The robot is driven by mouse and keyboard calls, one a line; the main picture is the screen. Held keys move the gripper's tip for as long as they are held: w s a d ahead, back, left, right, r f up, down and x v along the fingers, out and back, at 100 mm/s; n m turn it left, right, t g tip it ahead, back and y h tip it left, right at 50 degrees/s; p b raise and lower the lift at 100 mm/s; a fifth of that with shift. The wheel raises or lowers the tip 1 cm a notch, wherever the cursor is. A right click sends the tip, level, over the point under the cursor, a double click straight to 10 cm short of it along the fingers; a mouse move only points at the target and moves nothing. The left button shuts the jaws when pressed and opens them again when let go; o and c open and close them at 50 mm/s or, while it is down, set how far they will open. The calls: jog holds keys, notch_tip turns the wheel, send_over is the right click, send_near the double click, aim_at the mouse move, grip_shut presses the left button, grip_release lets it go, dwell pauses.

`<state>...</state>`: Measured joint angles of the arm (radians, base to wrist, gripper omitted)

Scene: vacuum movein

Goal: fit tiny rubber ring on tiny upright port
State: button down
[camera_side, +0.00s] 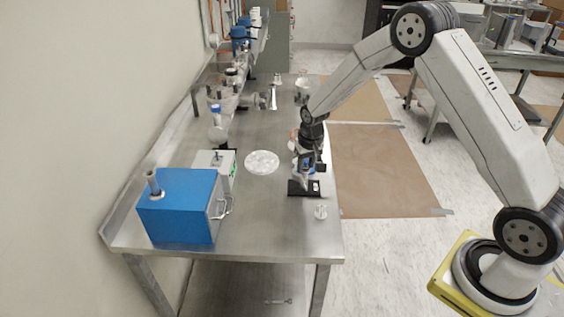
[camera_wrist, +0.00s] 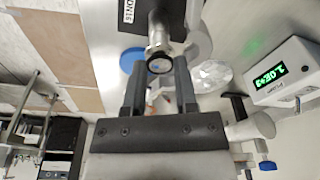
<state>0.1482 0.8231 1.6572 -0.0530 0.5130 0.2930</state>
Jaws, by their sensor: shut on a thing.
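In the wrist view my gripper (camera_wrist: 159,72) has its two dark fingers on either side of a small round ring (camera_wrist: 159,64), and it is shut on this ring. The ring has a dark edge and a pale middle. I cannot tell whether ring and port touch. In the side view my gripper (camera_side: 306,172) points down over a black plate (camera_side: 303,189) near the bench's right edge. The ring and port are too small to make out there.
A steel bench (camera_side: 262,218) holds a foil-like round dish (camera_side: 262,162), a small clear glass (camera_side: 321,212), a blue box (camera_side: 180,207) and a white meter (camera_wrist: 284,75) with green digits. More equipment stands at the back left. The bench front is mostly clear.

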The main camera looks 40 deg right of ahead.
jog(key=shift+f, duration=0.35)
dwell(0.7)
jog(key=shift+c, duration=1.6)
grip_release()
jog(key=shift+a+r, duration=0.1)
jog(key=shift+r, duration=0.6)
notch_tip(320, 180, up, 6)
jog(key=s, duration=0.1)
jog(key=shift+r, duration=0.2)
jog(key=shift+s, duration=0.1)
jog(key=s+a+r+n, duration=0.1)
jog(key=s+a, duration=0.3)
jog(key=s, duration=0.6)
jog(key=s+a+r+n, duration=0.2)
jog(key=s+a+n, duration=0.1)
jog(key=s, duration=0.8)
jog(key=shift+a+r+n+t+y, duration=0.3)
jog(key=shift+a+t, duration=0.1)
